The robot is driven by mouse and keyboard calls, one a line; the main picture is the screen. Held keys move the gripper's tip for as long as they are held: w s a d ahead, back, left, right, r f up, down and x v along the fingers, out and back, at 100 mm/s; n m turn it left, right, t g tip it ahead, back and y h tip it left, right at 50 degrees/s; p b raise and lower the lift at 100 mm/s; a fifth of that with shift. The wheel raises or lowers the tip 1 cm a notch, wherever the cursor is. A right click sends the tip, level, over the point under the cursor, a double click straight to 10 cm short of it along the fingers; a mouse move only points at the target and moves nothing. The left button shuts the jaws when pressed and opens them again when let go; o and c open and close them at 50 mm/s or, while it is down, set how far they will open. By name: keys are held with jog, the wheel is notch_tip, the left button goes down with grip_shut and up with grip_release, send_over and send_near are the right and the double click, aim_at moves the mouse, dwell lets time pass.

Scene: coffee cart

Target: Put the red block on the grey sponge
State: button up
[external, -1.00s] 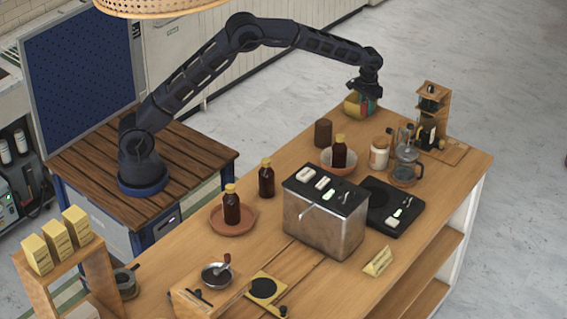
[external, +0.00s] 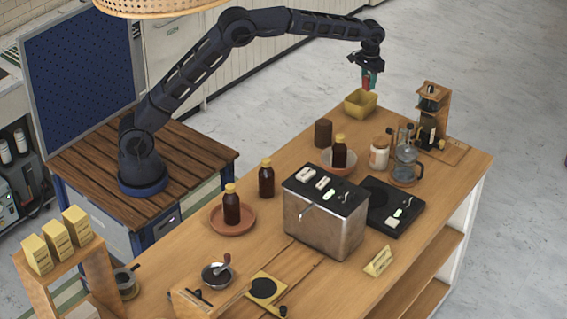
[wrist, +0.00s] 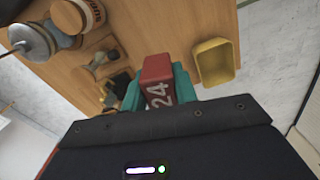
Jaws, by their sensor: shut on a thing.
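My gripper (external: 369,76) has teal fingers and is raised above the far end of the wooden counter, over the yellow bin (external: 361,104). It is shut on the red block (wrist: 157,69), which shows white digits "24" on one face in the wrist view. The teal fingers (wrist: 158,90) press on both sides of the block. The block is held clear of the bin, whose inside shows in the wrist view (wrist: 215,62) and looks empty. I cannot make out a grey sponge for certain in either view.
A dark brown canister (external: 323,132), a bottle in a bowl (external: 339,158), a labelled jar (external: 379,153) and a glass carafe (external: 405,165) stand near the bin. A wooden stand (external: 433,115) is at the far right corner. A metal machine (external: 325,222) stands mid-counter.

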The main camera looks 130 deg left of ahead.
aim_at(369, 77)
jog(key=r, duration=0.6)
jog(key=shift+w+d+r, duration=0.2)
jog(key=shift+w+d, duration=0.1)
jog(key=w+d+m, duration=0.2)
jog(key=w+d, duration=0.7)
jog(key=d, duration=0.4)
jog(key=w+d+m, duration=0.2)
jog(key=w+d, duration=0.6)
jog(key=d, duration=0.6)
jog(key=w+d+m, duration=0.2)
jog(key=w+d, duration=0.1)
jog(key=d, duration=1.5)
jog(key=w+d+m, duration=0.2)
jog(key=d+m, duration=0.1)
jog(key=d, duration=1.5)
jog(key=s+d+m, duration=0.2)
jog(key=s+d, duration=0.2)
jog(key=d, duration=0.8)
jog(key=s+d+m, duration=0.1)
jog(key=s+d, duration=0.2)
jog(key=d, duration=0.8)
jog(key=s+d+m, duration=0.4)
jog(key=s+d, duration=0.9)
jog(key=d, duration=0.4)
jog(key=f, duration=2)
jog(key=shift+s+d+f, duration=0.1)
jog(key=shift+s+d, duration=0.1)
jog(key=shift+s, duration=0.1)
jog(key=shift+f, duration=2.5)
